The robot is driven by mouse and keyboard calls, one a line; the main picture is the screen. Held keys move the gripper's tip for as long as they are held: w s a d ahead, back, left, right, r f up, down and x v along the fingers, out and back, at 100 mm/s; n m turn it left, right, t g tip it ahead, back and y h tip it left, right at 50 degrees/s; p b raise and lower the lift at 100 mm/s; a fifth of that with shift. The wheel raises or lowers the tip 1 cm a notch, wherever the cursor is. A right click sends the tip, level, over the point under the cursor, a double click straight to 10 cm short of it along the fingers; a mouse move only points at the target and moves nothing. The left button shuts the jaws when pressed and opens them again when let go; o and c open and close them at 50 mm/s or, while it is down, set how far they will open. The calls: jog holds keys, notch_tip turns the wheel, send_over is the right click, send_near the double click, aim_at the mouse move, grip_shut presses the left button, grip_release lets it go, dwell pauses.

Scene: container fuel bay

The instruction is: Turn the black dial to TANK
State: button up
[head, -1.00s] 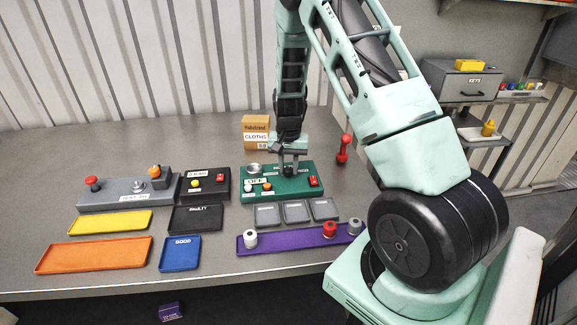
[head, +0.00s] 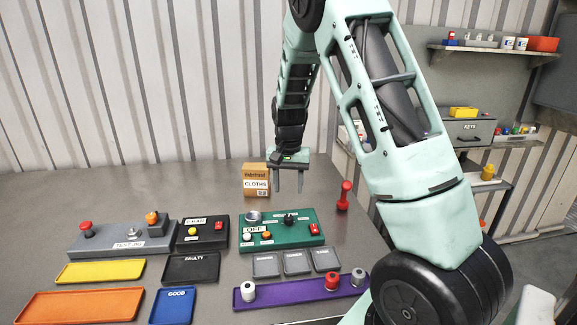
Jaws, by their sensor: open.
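The black dial (head: 290,217) sits on the upper middle of the green panel (head: 281,241). Small white labels stand around the dial, too small to read, so I cannot tell which one it points at. My gripper (head: 287,190) is open and empty, fingers pointing down. It appears raised above and behind the panel, clear of the dial, which is in full view. The panel also carries a metal round part at its upper left, an OFF plate (head: 255,230), white and orange buttons, and a red switch (head: 314,229).
A CLOTHS box (head: 256,180) stands behind the panel and a red-handled upright (head: 343,197) to its right. Grey trays and a purple tray (head: 262,302) lie in front. A black box (head: 202,231) and the grey test jig (head: 125,247) stand to the left.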

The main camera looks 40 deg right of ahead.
notch_tip(320, 180, up, 7)
jog(key=shift+b, duration=0.35)
dwell(0.4)
